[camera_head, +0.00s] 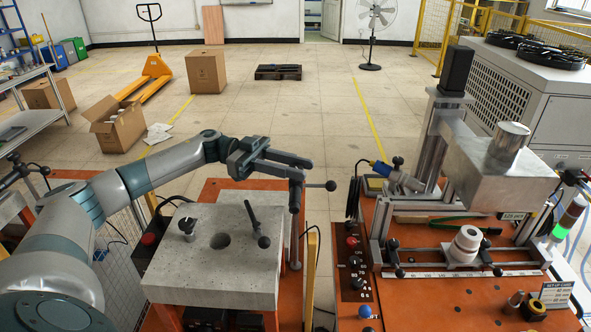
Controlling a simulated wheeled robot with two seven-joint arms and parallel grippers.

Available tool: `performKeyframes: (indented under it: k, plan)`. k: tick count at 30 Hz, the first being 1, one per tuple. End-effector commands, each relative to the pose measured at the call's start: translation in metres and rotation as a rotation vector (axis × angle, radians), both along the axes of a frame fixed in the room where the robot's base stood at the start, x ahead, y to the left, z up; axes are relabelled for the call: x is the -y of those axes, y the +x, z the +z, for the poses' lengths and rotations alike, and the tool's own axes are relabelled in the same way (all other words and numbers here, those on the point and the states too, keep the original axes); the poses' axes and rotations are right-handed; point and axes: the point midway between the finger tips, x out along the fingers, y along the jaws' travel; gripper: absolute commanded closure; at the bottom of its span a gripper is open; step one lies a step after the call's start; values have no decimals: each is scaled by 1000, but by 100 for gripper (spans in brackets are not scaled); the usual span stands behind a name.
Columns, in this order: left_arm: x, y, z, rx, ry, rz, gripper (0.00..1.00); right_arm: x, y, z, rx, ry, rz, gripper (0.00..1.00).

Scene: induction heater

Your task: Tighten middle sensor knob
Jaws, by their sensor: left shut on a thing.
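My left gripper (299,166) reaches in from the left over the far right corner of a grey block (225,285). Its jaws are shut at the top of a dark upright post (295,205). A thin rod with a black ball knob (330,186) sticks out to the right from this post. The exact contact is too small to see. A short black knob (187,226) stands at the block's left. I cannot tell which knob is the middle sensor one. My right gripper is out of view.
To the right, an orange table (430,307) carries a metal frame with a silver box (495,180), a white round part (465,243) and a control panel (356,270). A gap of floor separates it from the block's stand. Cardboard boxes (206,72) stand far behind.

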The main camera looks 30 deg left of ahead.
Motion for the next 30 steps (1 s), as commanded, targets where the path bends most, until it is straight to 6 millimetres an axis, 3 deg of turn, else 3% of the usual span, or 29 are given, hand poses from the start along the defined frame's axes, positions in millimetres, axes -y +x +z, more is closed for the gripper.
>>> performKeyframes:
  k: [15, 30]
  plan:
    - [1, 1, -1, 2, -2, -359, 95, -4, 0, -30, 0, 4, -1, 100]
    - [0, 0, 0, 1, -1, -427, 95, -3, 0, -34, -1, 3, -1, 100]
